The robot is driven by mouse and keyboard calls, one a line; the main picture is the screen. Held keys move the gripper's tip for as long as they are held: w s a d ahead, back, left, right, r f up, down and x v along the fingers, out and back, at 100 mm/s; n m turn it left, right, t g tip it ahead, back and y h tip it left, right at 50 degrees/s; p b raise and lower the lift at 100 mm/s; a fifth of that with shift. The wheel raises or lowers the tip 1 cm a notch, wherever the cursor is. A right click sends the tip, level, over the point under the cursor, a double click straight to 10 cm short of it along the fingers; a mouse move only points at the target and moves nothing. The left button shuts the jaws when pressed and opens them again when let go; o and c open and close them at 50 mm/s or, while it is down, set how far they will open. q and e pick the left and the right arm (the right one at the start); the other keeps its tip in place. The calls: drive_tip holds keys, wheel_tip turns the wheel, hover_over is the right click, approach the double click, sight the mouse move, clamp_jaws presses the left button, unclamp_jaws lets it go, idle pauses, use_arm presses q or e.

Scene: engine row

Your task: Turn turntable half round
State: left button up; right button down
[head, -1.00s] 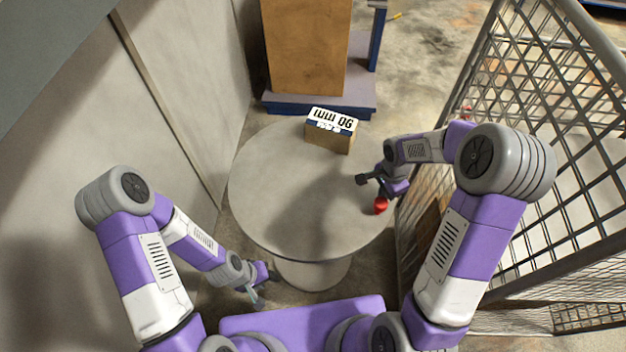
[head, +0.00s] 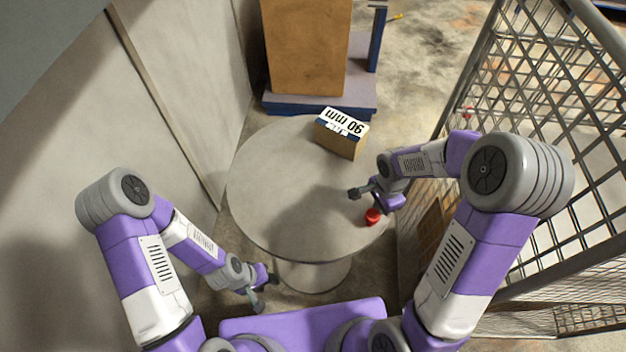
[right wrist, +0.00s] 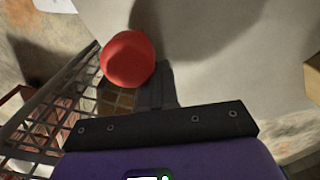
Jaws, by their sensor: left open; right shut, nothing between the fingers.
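The turntable (head: 285,205) is a round grey disc on a short pedestal in the middle of the head view. A red knob (head: 372,216) stands near its right front edge, and it also shows in the right wrist view (right wrist: 128,59). A cardboard box (head: 341,138) with an upside-down "90 mm" label sits at the disc's far right. My right gripper (head: 366,196) is shut and empty, over the disc just beside the knob; I cannot tell whether they touch. My left gripper (head: 260,295) is open and empty, low at the front left, away from the turntable.
A mesh cage (head: 520,150) stands close on the right, near my right arm. A pale wall (head: 150,120) runs along the left. A tall brown box (head: 305,45) stands on a blue-edged platform (head: 358,92) behind the turntable. The disc's left side is bare.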

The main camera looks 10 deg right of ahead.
sight(370, 217)
drive_tip(key=shift+s+a, duration=0.15)
drive_tip(key=shift+s, duration=0.1)
drive_tip(key=shift+s+a+b, duration=0.8)
drive_tip(key=shift+s+a, duration=0.65)
drive_tip(key=shift+a, duration=0.25)
drive_tip(key=shift+s+a+b, duration=0.2)
drive_tip(key=shift+a+b, duration=0.1)
drive_tip(key=shift+a, duration=0.2)
drive_tip(key=shift+s+a+b, duration=0.25)
drive_tip(key=shift+s+a, duration=0.2)
drive_tip(key=shift+a, duration=0.25)
drive_tip(key=shift+s+a+b, duration=0.25)
drive_tip(key=shift+s+a, duration=0.15)
drive_tip(key=shift+a, duration=0.3)
drive_tip(key=shift+a, duration=0.1)
